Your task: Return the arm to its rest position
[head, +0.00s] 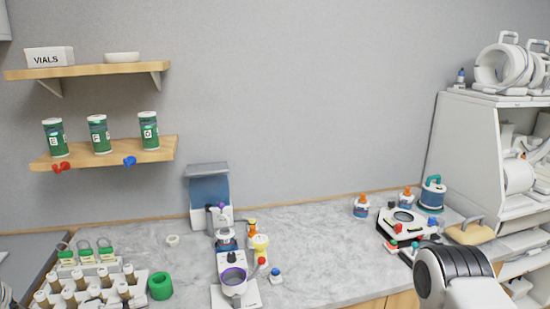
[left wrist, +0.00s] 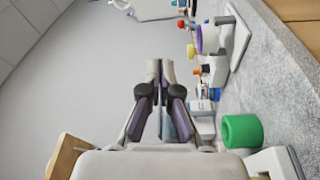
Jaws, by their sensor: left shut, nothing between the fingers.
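My left gripper (left wrist: 160,68) is in the middle of the left wrist view. Its two dark-padded fingers are together at the tips, with nothing between them. It is clear of the counter and touches nothing that I can see. I cannot make out its fingers in the head view. A white and black rounded arm part of mine (head: 455,275) shows at the lower right of the head view. My right gripper does not show.
A grey counter (head: 330,255) holds a device with a purple ring (head: 233,277), a green ring (head: 160,286) and a vial rack (head: 90,290). Wooden shelves (head: 105,155) hang at left; a white cabinet (head: 470,150) stands at right. Space above the counter's middle is free.

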